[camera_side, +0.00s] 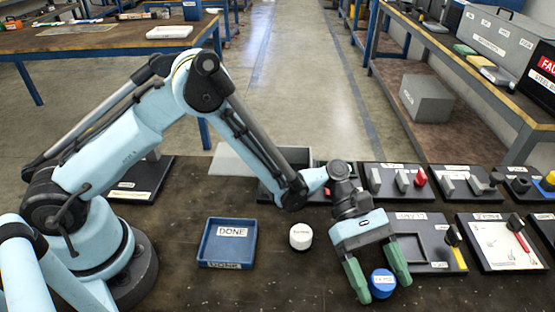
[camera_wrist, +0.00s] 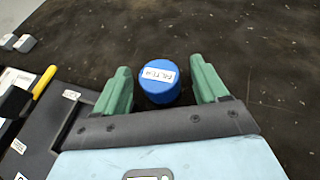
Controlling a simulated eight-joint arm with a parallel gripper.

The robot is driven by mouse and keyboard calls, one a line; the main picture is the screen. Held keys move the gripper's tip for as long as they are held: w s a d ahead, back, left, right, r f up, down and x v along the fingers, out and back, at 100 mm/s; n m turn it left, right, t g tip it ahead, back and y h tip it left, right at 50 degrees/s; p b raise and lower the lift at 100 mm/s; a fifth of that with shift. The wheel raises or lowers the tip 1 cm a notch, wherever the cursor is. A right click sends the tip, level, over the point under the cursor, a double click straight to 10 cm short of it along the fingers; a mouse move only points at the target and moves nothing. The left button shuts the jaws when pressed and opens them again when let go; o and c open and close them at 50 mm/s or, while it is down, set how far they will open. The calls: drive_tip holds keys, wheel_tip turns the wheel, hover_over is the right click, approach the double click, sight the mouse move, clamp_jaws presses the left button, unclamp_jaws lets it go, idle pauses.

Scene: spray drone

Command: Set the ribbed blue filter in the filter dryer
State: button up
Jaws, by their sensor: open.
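The blue filter (camera_side: 382,284), a short cylinder with a white label on top, stands upright on the dark bench in the side view. In the wrist view the filter (camera_wrist: 159,84) sits between the two green fingers, with a gap on each side. My gripper (camera_side: 378,280) is open around it, and no grip shows in either view. The ribs are too small to make out. I cannot tell which of the labelled stations is the filter dryer; the labels are too blurred to read.
A blue tray marked DONE (camera_side: 228,243) and a white cylinder (camera_side: 301,236) stand to the left. A black station with a square recess (camera_side: 424,243) is right of my gripper, and a white-topped panel (camera_side: 497,243) lies beyond. The bench front is clear.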

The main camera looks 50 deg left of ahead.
drive_tip(key=v, duration=1.1)
drive_tip(key=shift+w+a+r+t, duration=0.15)
drive_tip(key=shift+a+r+t, duration=0.15)
drive_tip(key=shift+a+r, duration=0.15)
drive_tip(key=shift+s+a+r+m+t+y, duration=1.4)
drive_tip(key=shift+a+m+t+y, duration=0.75)
drive_tip(key=shift+a, duration=1.55)
drive_tip(key=shift+s+a+r+m+t+y, duration=1.6)
drive_tip(key=shift+a+m+y, duration=0.55)
drive_tip(key=shift+a, duration=1.6)
drive_tip(key=shift+s+a+r+m+t+y, duration=1.25)
drive_tip(key=shift+a+m+t+y, duration=0.95)
drive_tip(key=shift+a, duration=1.5)
drive_tip(key=shift+d+f+g+h, duration=0.1)
drive_tip(key=shift+g+h, duration=0.15)
drive_tip(key=shift+h, duration=0.05)
